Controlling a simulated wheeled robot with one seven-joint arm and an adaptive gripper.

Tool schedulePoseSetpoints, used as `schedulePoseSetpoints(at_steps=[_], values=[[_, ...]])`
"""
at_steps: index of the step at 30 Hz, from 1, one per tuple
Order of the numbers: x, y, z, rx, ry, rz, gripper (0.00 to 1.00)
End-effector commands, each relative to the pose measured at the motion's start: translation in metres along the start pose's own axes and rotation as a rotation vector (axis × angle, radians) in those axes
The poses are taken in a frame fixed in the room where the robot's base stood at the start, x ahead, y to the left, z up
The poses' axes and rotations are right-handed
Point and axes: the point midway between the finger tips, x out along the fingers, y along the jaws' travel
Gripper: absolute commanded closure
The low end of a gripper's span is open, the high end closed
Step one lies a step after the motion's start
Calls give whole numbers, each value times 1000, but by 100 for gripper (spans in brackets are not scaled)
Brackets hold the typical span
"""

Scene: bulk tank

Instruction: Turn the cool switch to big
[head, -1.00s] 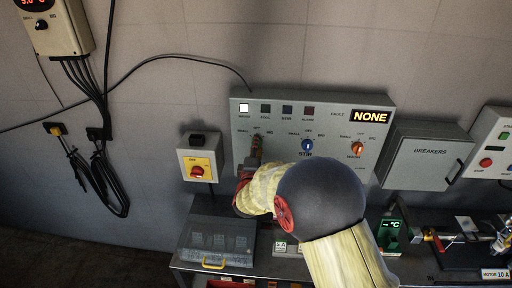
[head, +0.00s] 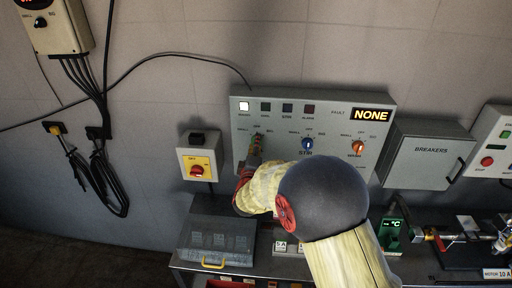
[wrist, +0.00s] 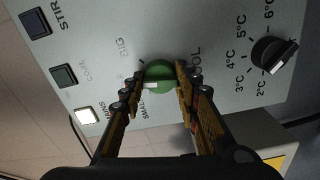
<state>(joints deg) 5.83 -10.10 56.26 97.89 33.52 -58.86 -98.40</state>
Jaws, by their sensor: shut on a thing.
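The cool switch is a green round knob (wrist: 158,74) with a white mark on its lower left side in the wrist view. The words BIG, SMALL and COOL are printed around it. The mark is on the side nearer SMALL than BIG; its exact setting is hard to tell. My gripper (wrist: 160,80) has one finger on each side of the knob and is shut on it. In the head view my gripper (head: 255,146) is at the left knob of the grey control panel (head: 340,103) and hides most of that knob.
The blue stir knob (head: 307,144) and orange wash knob (head: 358,147) are to the right on the panel. A yellow box with a red switch (head: 197,170) is at left. The black temperature dial (wrist: 270,54) shows in the wrist view. A bench with a clear-lidded box (head: 215,240) is below.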

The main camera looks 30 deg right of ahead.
Motion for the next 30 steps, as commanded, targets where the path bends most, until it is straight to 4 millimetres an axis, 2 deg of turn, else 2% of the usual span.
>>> schedulePoseSetpoints(at_steps=[18, 30], values=[[0, -4, 1, 518, -1, -2, 94], [0, -3, 1, 684, -2, -3, 94]])
